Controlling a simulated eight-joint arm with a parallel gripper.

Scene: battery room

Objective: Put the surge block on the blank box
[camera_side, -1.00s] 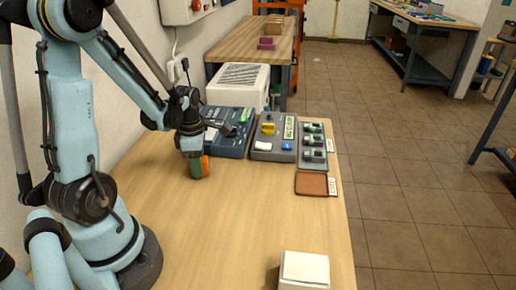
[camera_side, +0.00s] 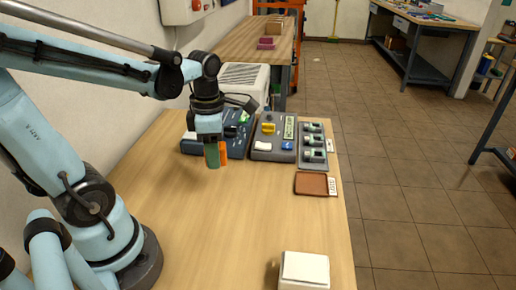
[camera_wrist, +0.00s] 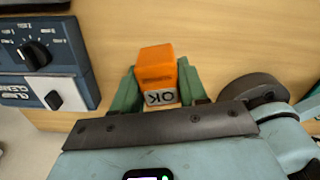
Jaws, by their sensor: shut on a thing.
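My gripper (camera_side: 215,154) has green fingers and is shut on an orange block, which I take as the surge block (camera_side: 224,153). It holds the block above the wooden table, in front of the blue panel. In the wrist view the orange block (camera_wrist: 156,65) sits between the two green fingers of my gripper (camera_wrist: 157,82), with a white tag reading "OK". The fingers partly hide the block in the side view. A plain white box, likely the blank box (camera_side: 305,268), stands at the table's near right edge, well apart from my gripper.
A blue panel (camera_side: 239,142) with a dial, a grey panel (camera_side: 273,148) with a yellow knob and a grey strip of green-white modules (camera_side: 314,158) stand along the table's back. A brown tray (camera_side: 311,184) lies at the right edge. The middle of the table is clear.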

